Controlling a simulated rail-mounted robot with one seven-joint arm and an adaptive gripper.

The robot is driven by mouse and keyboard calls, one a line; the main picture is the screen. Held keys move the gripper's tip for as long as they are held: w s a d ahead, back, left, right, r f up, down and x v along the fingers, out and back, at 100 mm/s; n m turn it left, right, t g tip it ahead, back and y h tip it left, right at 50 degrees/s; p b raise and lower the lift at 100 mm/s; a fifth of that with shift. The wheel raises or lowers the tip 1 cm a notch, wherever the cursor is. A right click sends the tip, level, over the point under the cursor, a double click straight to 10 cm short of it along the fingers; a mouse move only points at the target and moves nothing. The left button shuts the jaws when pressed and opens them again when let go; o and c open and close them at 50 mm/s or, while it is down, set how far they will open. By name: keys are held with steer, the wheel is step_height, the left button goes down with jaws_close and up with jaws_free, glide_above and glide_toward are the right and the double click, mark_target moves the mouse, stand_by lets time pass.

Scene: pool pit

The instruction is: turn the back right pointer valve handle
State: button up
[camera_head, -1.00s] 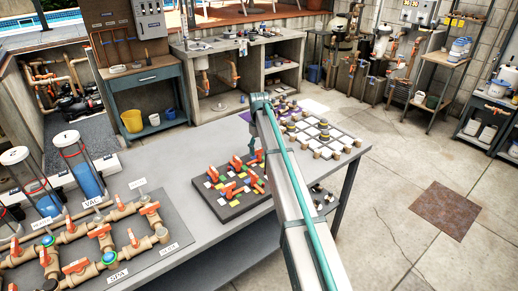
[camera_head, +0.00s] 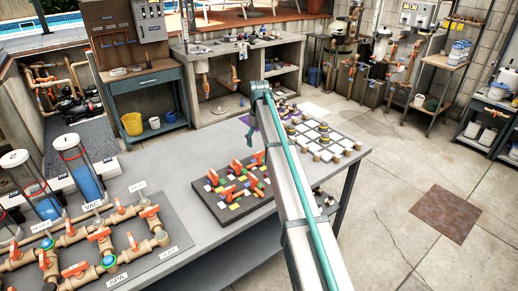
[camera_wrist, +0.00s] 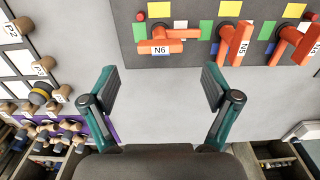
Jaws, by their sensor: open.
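The dark board (camera_head: 236,206) with several orange pointer handles lies on the grey table (camera_head: 185,165). Its back right handle (camera_head: 259,157) shows just left of my arm. In the wrist view, the orange handle labelled N6 (camera_wrist: 160,47) appears to be this one, at the board's corner with its pointer lying sideways. My gripper (camera_wrist: 160,88) is open and empty over bare table, with N6 ahead of its fingertips and apart from them. In the head view, my arm hides most of the gripper.
Handle N5 (camera_wrist: 235,45) stands close to the right of N6. A white grid board (camera_head: 340,133) with wooden pegs lies to the back right, left in the wrist view. Orange-handled pipework (camera_head: 100,240) covers the table's left. Bare table lies between.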

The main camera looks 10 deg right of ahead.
mark_target(260, 152)
step_height(260, 152, up, 6)
steer(key=shift+d, duration=0.1)
stand_by(0.4)
